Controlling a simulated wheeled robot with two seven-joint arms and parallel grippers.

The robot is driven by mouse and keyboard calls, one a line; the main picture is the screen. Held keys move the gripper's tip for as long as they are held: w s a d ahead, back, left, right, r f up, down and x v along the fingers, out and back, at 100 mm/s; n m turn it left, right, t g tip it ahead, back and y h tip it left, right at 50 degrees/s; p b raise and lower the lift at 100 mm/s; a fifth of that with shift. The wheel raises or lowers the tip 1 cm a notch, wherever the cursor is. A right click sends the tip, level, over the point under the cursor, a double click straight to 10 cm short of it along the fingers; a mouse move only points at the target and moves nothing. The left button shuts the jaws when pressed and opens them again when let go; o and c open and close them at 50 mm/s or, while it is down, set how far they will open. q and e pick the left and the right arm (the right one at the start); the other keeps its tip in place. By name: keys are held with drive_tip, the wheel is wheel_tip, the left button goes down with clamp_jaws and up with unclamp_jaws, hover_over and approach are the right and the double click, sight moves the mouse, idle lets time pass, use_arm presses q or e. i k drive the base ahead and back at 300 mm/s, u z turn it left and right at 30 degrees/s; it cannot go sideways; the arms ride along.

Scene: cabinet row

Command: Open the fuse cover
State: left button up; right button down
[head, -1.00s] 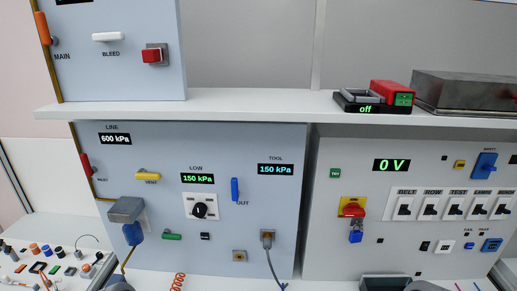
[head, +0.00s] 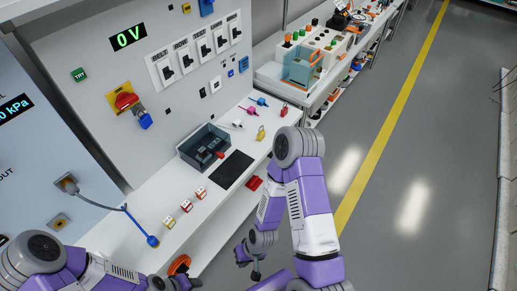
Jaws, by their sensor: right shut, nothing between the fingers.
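The likely fuse cover is a dark, smoky see-through box (head: 192,150) on the white ledge below the breaker panel in the head view. Dark parts and a red piece show in it; I cannot tell where its hinge is. My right gripper (head: 257,275) hangs low in front of the ledge, right of and nearer than the box. It is shut, empty and apart from the box. My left gripper (head: 180,284) is at the bottom edge, partly cut off; its fingers are not clear.
A black flat pad (head: 235,170) lies beside the box. Several small fuse-like blocks (head: 186,206), a yellow padlock (head: 261,132) and a blue-ended cable (head: 151,240) are on the ledge. A red rotary switch (head: 124,100) is on the panel. Open floor (head: 400,200) lies right.

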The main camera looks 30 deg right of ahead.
sight(221, 155)
drive_tip(key=z, duration=0.3)
drive_tip(key=k, duration=0.95)
drive_tip(key=z, duration=1.4)
drive_tip(key=i, duration=0.8)
drive_tip(key=u, duration=0.65)
drive_tip(key=i, duration=0.7)
drive_tip(key=u, duration=0.75)
drive_tip(key=i, duration=0.5)
